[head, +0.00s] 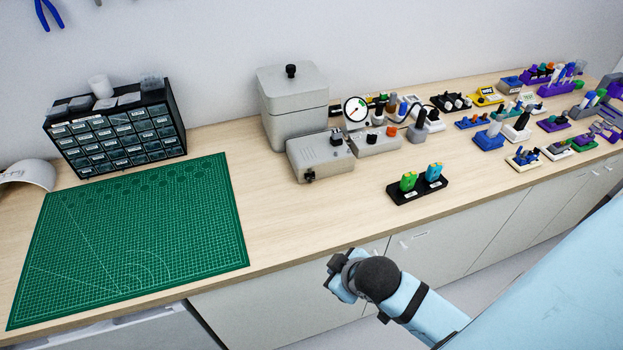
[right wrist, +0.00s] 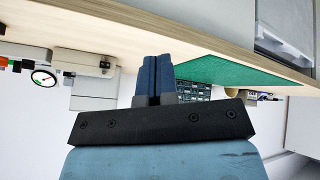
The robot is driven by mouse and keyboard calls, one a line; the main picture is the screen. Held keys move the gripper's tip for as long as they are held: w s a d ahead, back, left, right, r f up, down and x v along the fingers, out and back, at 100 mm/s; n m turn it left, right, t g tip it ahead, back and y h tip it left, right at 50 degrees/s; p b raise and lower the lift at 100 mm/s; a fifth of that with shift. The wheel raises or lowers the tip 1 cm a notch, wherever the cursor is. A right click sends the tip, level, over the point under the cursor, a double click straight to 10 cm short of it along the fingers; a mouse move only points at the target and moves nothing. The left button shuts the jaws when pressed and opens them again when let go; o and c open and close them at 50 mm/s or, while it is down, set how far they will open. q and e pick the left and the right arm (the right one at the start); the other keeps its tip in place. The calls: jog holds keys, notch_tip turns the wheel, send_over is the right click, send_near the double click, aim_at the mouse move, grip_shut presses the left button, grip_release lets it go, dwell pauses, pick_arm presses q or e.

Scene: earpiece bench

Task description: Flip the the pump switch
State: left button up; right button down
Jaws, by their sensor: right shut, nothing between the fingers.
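A grey box (head: 321,158) stands on the bench, left of and below the round gauge (head: 355,109). It has a black switch-like part (head: 337,138) on top and a black fitting on its front; which way the switch points is too small to tell. The box (right wrist: 80,63) and gauge (right wrist: 43,78) also show upside down in the right wrist view. My right gripper (head: 332,268) is in front of the bench edge, below and apart from the box. Its blue fingers (right wrist: 157,75) are shut together and empty. My left gripper is not in view.
A lidded grey pot (head: 292,102) stands behind the box, and a second grey box (head: 376,143) with an orange knob is to its right. A black holder (head: 418,192) with green and blue items is nearer the edge. A green mat (head: 135,235) lies left; bare wood lies between.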

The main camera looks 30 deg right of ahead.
aim_at(316, 193)
jog(key=w+n+t, duration=0.1)
jog(key=w+n, duration=0.1)
jog(key=w, duration=0.2)
jog(key=w+d+f+n+t, duration=0.1)
jog(key=w+n+t, duration=0.1)
jog(key=w, duration=0.2)
jog(key=w+d+f+n+t, duration=0.1)
jog(key=w+n, duration=0.1)
jog(key=w, duration=0.2)
jog(key=shift+d+f+y, duration=0.1)
jog(key=shift+f+y, duration=0.15)
jog(key=shift+y, duration=0.05)
jog(key=w+d+f+n+y, duration=0.1)
jog(key=w+d+n, duration=0.1)
jog(key=w+d+f+n+t+y, duration=0.1)
jog(key=w+d+n, duration=0.1)
jog(key=w+d+f+n+y, duration=0.1)
jog(key=w+d+n, duration=0.1)
jog(key=shift+w+n, duration=0.15)
jog(key=shift+n, duration=0.25)
jog(key=shift+w+d+f+n+y, duration=0.15)
jog(key=shift+w+d+n+y, duration=0.15)
jog(key=shift+d+n, duration=0.25)
